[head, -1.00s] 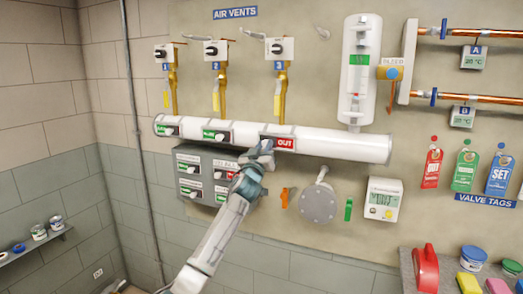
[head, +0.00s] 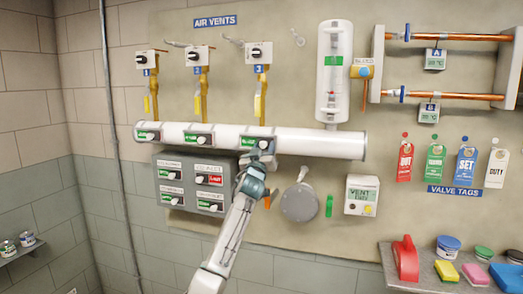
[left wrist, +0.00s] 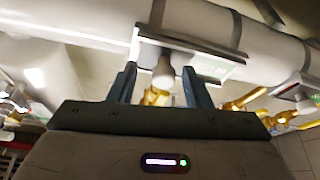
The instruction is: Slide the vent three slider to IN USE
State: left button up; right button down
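The vent three slider (head: 257,143) is the rightmost of the three slider plates on the white pipe (head: 320,147). Its label shows green, and its white knob is at the right end of the plate. The lettering is too small to read surely. My left gripper (head: 262,160) is just below that knob. In the left wrist view, the open fingers (left wrist: 163,85) stand on either side of the pale knob (left wrist: 163,72), with gaps showing beside it. My right gripper is not in view.
The other two sliders (head: 148,135) (head: 198,138) also show green. A grey switch panel (head: 190,183) is below left, with one red label. A round grey flange (head: 299,202) and a display box (head: 361,195) are right of my arm. A shelf (head: 425,275) stands lower right.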

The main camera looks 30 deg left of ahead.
pick_arm(q)
jog(key=shift+r, duration=0.1)
jog(key=b+v, duration=0.5)
jog(key=v, duration=0.6)
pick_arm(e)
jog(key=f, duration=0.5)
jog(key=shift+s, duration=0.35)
pick_arm(q)
jog(key=shift+w, duration=0.1)
